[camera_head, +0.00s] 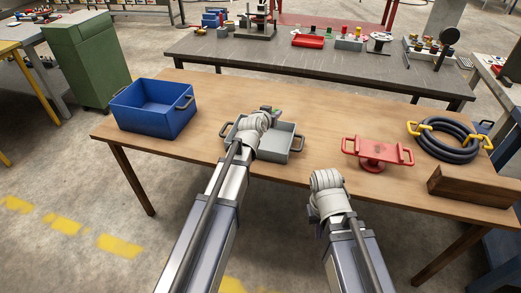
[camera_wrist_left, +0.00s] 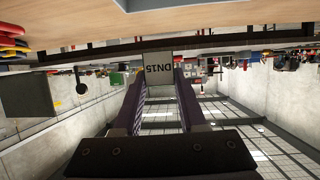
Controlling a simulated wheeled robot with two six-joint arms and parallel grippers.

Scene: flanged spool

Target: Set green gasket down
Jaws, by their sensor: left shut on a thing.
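My left gripper (camera_head: 268,112) is at the far side of the grey tray (camera_head: 297,143), over the wooden table, mostly hidden by its own wrist. In the left wrist view, the two purple fingers (camera_wrist_left: 160,85) are shut on a light grey piece marked DN15 (camera_wrist_left: 158,70). A small green patch (camera_head: 265,108) shows at the left gripper's tip in the head view. I cannot tell whether it is the green gasket, and no whole gasket is visible. My right arm ends in front of the table's near edge; its fingers are hidden behind its wrist (camera_head: 328,185).
A blue bin (camera_head: 155,107) stands left on the wooden table (camera_head: 210,95). Right of the grey tray are a red two-handled part (camera_head: 376,152), a black hose coil (camera_head: 445,140) with yellow handles, and a brown wooden block (camera_head: 475,187). A dark table (camera_head: 330,65) with several parts stands behind.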

